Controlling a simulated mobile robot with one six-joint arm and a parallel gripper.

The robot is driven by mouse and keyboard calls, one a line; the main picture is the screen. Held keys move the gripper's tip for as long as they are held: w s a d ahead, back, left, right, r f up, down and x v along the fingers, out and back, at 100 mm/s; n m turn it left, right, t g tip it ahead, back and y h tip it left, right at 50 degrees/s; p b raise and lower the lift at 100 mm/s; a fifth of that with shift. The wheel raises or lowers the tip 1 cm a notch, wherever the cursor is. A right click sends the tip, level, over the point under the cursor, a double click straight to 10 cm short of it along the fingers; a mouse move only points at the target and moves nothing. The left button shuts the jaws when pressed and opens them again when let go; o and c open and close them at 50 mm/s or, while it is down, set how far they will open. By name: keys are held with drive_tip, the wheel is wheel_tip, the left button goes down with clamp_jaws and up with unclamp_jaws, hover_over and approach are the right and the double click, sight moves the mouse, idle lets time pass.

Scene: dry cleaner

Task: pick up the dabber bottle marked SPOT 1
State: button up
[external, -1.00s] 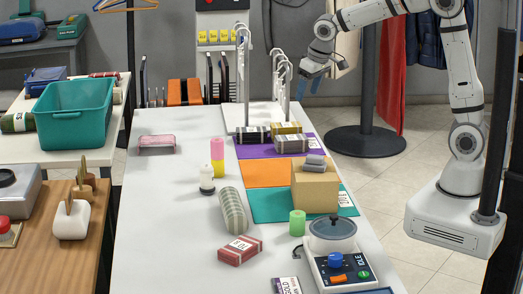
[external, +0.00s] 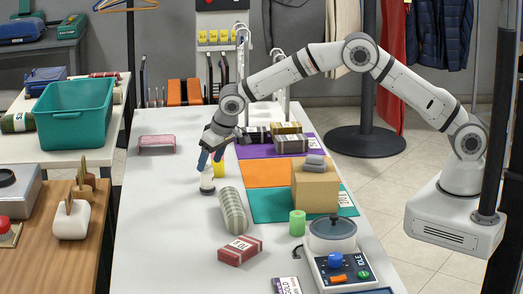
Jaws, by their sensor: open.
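A small white dabber bottle (external: 207,183) with a dark band near its base stands upright on the white table; any SPOT 1 marking is too small to read. My gripper (external: 208,167) points down at the bottle's top, its blue fingertips open around or just in front of the upper part. I cannot tell whether the fingers touch it. Just behind stands a pink and yellow cylinder (external: 219,169), its pink upper part now hidden by my gripper.
A striped roll (external: 232,210) lies close to the bottle's right, with a red box (external: 240,250) in front. A cardboard box (external: 315,188) stands on the teal mat (external: 270,205). A pink tray (external: 157,144) lies behind left. The table left of the bottle is clear.

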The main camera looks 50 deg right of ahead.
sight(209, 166)
drive_tip(key=x, duration=0.2)
drive_tip(key=p+x, duration=0.1)
drive_tip(key=x, duration=0.3)
drive_tip(key=shift+d+p, duration=0.35)
drive_tip(key=shift+c, duration=0.2)
drive_tip(key=c, duration=1.1)
drive_tip(key=shift+r, duration=0.1)
